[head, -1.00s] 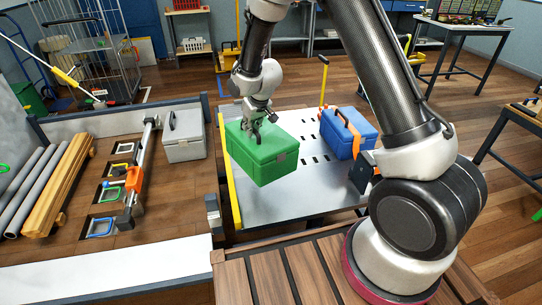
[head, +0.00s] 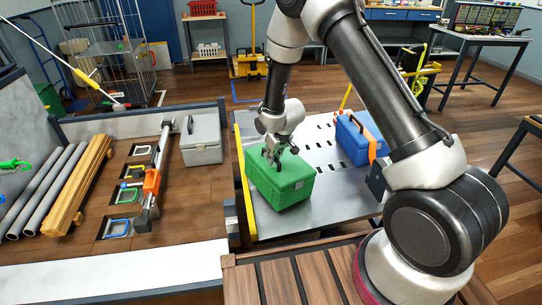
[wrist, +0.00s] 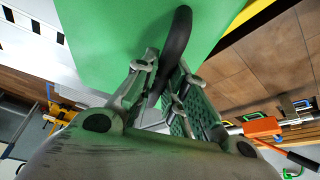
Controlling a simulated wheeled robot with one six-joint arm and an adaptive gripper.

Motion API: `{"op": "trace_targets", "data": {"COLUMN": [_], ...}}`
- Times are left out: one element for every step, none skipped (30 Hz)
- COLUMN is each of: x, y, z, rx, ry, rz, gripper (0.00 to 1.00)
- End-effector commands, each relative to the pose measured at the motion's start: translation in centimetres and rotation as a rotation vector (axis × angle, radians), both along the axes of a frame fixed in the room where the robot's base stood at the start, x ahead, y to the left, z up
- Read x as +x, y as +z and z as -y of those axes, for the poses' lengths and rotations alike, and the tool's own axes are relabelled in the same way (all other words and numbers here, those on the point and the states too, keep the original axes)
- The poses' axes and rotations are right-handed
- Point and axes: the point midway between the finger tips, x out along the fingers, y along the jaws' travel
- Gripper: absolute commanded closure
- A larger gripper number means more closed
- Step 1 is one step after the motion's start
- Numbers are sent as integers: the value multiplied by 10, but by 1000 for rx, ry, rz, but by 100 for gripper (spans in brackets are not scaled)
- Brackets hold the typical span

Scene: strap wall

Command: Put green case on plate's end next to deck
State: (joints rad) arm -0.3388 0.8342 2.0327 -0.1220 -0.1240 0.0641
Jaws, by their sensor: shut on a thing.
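The green case (head: 281,182) is in my gripper (head: 272,154), whose fingers are closed around its dark handle (wrist: 176,45). The case is upright at the left end of the grey slotted metal plate (head: 310,222), by the yellow edge strip (head: 249,215), part of which it hides. That end lies beside the wooden deck (head: 180,205). I cannot tell whether the underside of the case touches the plate. In the wrist view the green case (wrist: 110,30) fills the top middle.
A blue case (head: 358,140) with an orange strap stands on the plate's right part. A grey case (head: 201,140) stands on the deck near the plate. A rail with an orange clamp (head: 152,182), pipes (head: 45,190) and timber (head: 78,185) lie further left.

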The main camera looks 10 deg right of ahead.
Motion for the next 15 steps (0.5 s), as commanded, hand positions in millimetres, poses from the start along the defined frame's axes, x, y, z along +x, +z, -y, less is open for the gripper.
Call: {"op": "trace_targets", "data": {"x": [-4, -5, -5, -6, -6, -5, -5, -4, -4, -4, -3, -3, -3, -3, -3], "y": [-4, -4, -4, -5, -5, -4, -4, -4, -3, -3, -3, -2, -2, -2, -2], "z": [3, 3, 3, 4, 4, 3, 3, 3, 3, 3, 3, 2, 2, 2, 2], "rx": [-4, -5, -4, -6, -5, -5, -5, -4, -4, -4, -3, -3, -3, -3, -2], "ry": [-4, -4, -5, -5, -6, -6, -5, -5, -5, -5, -5, -5, -5, -5, -5], "rz": [-12, -13, -13, -16, -16, -15, -14, -13, -11, -11, -10, -10, -10, -9, -8], "gripper": [100, 100, 100, 81, 76, 69, 65, 65, 65, 65, 65, 65, 65, 65, 65]}}
